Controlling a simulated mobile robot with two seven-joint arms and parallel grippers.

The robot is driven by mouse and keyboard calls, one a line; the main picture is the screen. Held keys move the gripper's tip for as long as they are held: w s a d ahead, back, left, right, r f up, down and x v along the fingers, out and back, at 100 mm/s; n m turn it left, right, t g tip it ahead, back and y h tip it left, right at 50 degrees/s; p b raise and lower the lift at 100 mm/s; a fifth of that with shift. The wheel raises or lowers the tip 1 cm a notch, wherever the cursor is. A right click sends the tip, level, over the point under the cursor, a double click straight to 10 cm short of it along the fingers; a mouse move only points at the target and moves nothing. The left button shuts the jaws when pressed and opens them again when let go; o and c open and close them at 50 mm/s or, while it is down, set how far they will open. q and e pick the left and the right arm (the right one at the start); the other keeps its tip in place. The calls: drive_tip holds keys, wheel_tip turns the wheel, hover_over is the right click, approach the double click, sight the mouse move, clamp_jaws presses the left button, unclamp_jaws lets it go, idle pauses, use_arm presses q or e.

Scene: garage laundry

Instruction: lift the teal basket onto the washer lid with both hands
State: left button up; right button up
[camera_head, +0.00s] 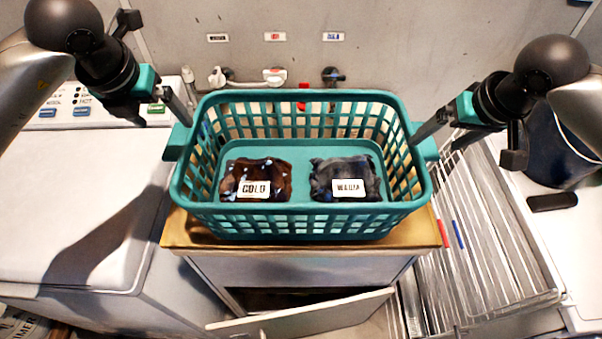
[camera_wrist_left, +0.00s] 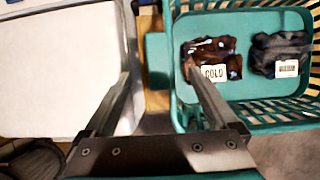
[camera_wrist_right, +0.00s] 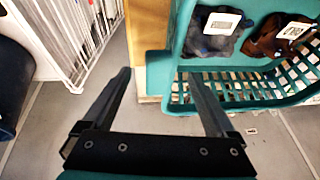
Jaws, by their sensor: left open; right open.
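The teal basket (camera_head: 300,222) stands upright on a wooden-topped cabinet in the head view. It holds a dark brown bundle labelled COLD (camera_head: 257,180) and a dark grey bundle with a white label (camera_head: 346,180). My left gripper (camera_head: 180,114) is open at the basket's left side handle (camera_wrist_left: 158,62), which shows between its fingers in the left wrist view. My right gripper (camera_head: 432,140) is open at the right side handle (camera_wrist_right: 158,68), which shows between its fingers in the right wrist view. Whether any finger touches is unclear. The white washer lid (camera_head: 70,205) is at left, bare.
The cabinet (camera_head: 425,228) has its door (camera_head: 305,316) ajar below. A white wire rack (camera_head: 490,235) stands at right, with a dark blue container (camera_head: 562,145) beyond it. Taps (camera_head: 273,76) and labels are on the back wall.

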sight(179, 136)
use_arm(q)
drive_tip(key=x, duration=0.7)
drive_tip(key=shift+w, duration=0.1)
use_arm(e)
drive_tip(key=x, duration=0.7)
use_arm(q)
clamp_jaws()
use_arm(e)
clamp_jaws()
use_arm(q)
drive_tip(key=shift+r, duration=0.1)
use_arm(e)
drive_tip(key=shift+w+r, duration=0.1)
